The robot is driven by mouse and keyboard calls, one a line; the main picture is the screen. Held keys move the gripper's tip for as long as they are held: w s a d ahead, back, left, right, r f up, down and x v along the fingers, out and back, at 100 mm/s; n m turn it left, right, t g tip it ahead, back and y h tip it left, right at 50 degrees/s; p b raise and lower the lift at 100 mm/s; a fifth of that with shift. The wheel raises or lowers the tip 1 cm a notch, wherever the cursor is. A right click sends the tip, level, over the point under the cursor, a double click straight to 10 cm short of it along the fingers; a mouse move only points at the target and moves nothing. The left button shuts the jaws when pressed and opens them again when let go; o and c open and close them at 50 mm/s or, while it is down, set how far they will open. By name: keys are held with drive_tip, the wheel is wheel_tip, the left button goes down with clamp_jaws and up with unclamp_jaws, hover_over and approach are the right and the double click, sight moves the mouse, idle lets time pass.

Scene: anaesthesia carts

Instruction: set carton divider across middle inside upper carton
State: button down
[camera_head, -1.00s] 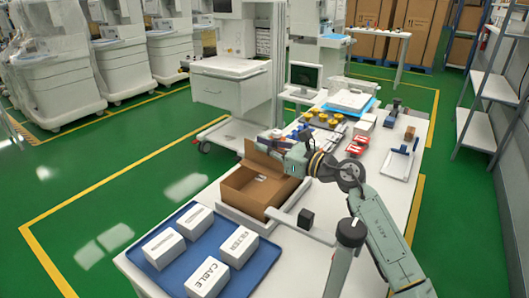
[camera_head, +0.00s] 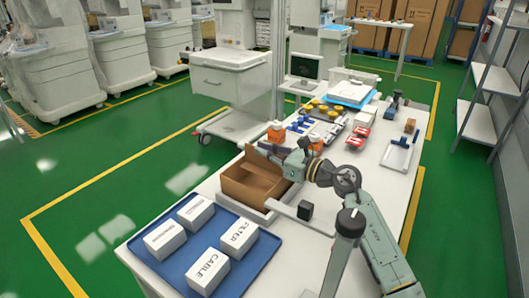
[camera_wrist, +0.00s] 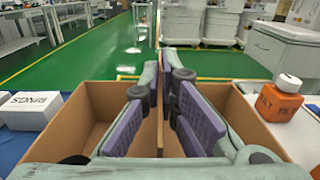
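The upper carton (camera_head: 233,193) is an open brown box on the white table. A thin brown carton divider (camera_wrist: 159,125) shows edge-on in the wrist view, upright across the middle between the carton's left and right walls.
A blue tray (camera_head: 178,272) with several white labelled boxes stands in front of the carton. Orange bottles (camera_head: 276,133) stand close behind it. A small black block (camera_head: 305,210) sits on the right. Tools and yellow parts lie farther back on the table.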

drive_tip(key=shift+f, duration=0.25)
drive_tip(key=c, duration=2.3)
unclamp_jaws()
drive_tip(key=o, duration=0.5)
drive_tip(key=shift+r, duration=0.1)
drive_tip(key=shift+r+p, duration=0.45)
drive_tip(key=shift+p, duration=0.05)
drive_tip(key=b+v, duration=0.4)
drive_tip(key=v, duration=0.8)
drive_tip(key=shift+r, duration=0.15)
